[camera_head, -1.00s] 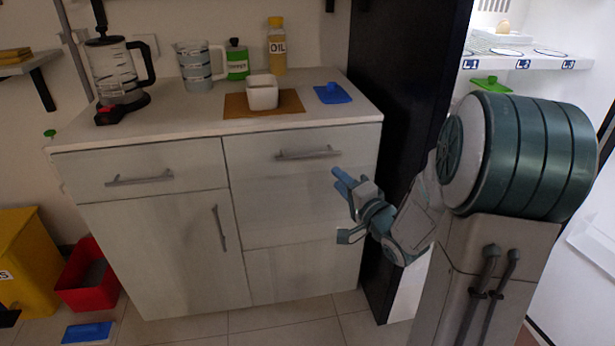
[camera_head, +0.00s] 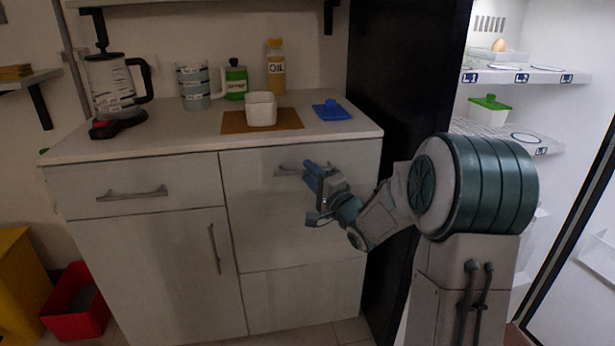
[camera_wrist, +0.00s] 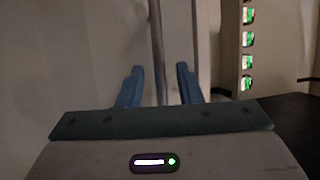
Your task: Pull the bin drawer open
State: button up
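The bin drawer is most likely the tall right-hand front (camera_head: 285,225) of the pale cabinet. It looks shut, flush with the cabinet. In the wrist view my two blue fingers (camera_wrist: 159,72) are apart. A thin bar (camera_wrist: 156,45), probably the handle, runs upright in the picture between them. I cannot tell whether the fingers touch it.
The countertop (camera_head: 190,140) holds a blender (camera_head: 112,90), a jug, bottles, a white bowl (camera_head: 261,108) on a brown board and a blue lid (camera_head: 332,110). A dark panel (camera_head: 405,90) and an open fridge are to the right. A red bin (camera_head: 75,305) stands on the floor at left.

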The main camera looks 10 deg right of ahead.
jog(key=shift+x, duration=0.75)
grip_shut()
